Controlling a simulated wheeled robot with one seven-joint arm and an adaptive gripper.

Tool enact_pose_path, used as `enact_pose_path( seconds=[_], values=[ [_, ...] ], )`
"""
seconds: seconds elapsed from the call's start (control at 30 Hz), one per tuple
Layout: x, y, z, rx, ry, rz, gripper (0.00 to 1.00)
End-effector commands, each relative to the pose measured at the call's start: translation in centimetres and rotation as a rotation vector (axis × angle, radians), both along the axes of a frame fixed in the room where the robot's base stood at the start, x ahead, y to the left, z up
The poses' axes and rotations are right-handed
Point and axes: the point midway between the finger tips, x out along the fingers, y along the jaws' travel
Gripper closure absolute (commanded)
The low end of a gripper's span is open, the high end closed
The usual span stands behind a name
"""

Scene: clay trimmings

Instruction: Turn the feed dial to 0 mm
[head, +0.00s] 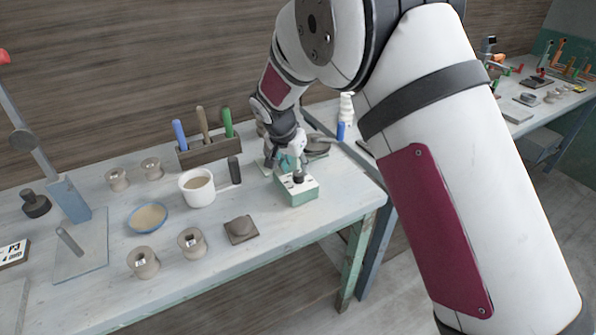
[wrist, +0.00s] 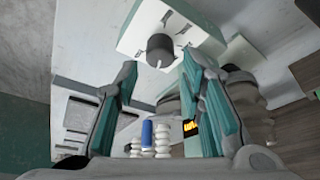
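The feed dial (head: 298,178) is a dark round knob on top of a small pale-green box (head: 300,197) with a white top, near the right end of the table. In the wrist view the dial (wrist: 159,48) shows a light pointer mark on its rim; small dark marks lie on the white top around it, too small to read. My gripper (head: 288,163) is just above and behind the box in the head view. In the wrist view my gripper (wrist: 160,68) is open and empty, with its teal-padded fingers apart and the dial beyond, between their tips.
A white cup (head: 198,194), a tool rack (head: 208,152) and a square clay piece (head: 241,230) stand left of the box. A dark upright handle (head: 234,169) is close by. White bottles (head: 346,108) stand behind. The table's front edge is close to the box.

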Motion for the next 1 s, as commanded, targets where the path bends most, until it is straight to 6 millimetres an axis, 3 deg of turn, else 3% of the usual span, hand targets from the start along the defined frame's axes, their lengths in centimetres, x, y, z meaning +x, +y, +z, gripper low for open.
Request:
enact_pose_path(
  seconds=[0.1, 0.3, 0.67, 0.83, 1.0],
  values=[
    [0.6, -0.3, -1.9, -0.001, 0.003, -0.001, 0.64],
    [1.4, -0.6, -3.6, 0.0, 0.0, 0.0, 0.64],
    [1.5, -0.6, -4.0, 0.0, 0.0, 0.0, 0.64],
    [1.5, -0.6, -4.0, 0.0, 0.0, 0.0, 1.0],
    [1.5, -0.6, -4.0, 0.0, 0.0, 0.003, 1.0]
  ],
)
